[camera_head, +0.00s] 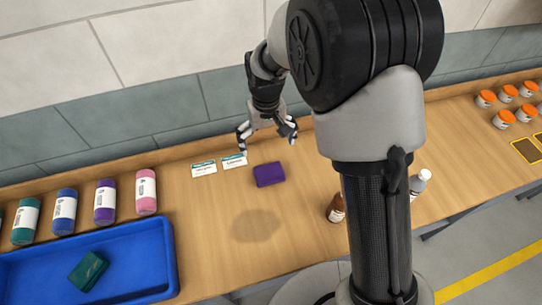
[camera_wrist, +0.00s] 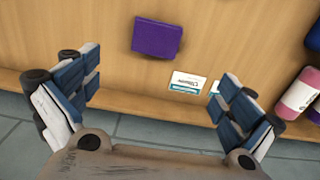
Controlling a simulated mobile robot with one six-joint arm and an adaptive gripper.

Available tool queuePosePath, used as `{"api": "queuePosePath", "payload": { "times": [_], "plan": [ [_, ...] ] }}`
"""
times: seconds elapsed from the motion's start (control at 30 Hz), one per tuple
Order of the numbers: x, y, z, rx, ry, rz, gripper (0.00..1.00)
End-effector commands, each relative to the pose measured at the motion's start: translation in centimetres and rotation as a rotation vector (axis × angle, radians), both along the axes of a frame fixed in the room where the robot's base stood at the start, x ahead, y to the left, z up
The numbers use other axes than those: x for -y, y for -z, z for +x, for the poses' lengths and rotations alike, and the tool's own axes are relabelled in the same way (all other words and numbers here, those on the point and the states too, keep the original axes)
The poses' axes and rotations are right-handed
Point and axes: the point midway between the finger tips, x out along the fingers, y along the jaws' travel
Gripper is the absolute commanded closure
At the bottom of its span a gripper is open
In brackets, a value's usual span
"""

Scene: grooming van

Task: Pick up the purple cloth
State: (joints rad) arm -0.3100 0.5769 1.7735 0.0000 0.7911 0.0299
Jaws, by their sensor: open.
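The purple cloth (camera_head: 269,174) is a small folded pad lying flat on the wooden counter (camera_head: 215,210). My gripper (camera_head: 267,138) is open and empty, above the counter and behind the cloth, toward the wall. In the wrist view the cloth (camera_wrist: 157,38) lies beyond the open fingers, near the top middle. The two fingers of my gripper (camera_wrist: 150,92) are spread wide at left and right, with nothing between them. They do not touch the cloth.
Two white cards (camera_head: 219,165) lie left of the cloth. A brown bottle (camera_head: 336,208) is at right, near my arm. Orange-lidded jars (camera_head: 507,93) stand farther right.

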Motion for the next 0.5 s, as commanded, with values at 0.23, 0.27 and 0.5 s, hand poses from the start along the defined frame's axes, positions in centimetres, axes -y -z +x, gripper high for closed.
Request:
{"api": "queuePosePath", "payload": {
  "times": [0.23, 0.27, 0.5],
  "plan": [
    [0.1, 5.2, -0.1, -0.004, 0.000, -0.001, 0.00],
    [0.1, 5.9, -0.1, -0.005, 0.000, -0.001, 0.00],
    [0.1, 10.4, 0.0, -0.003, 0.000, -0.001, 0.00]
  ]
}}
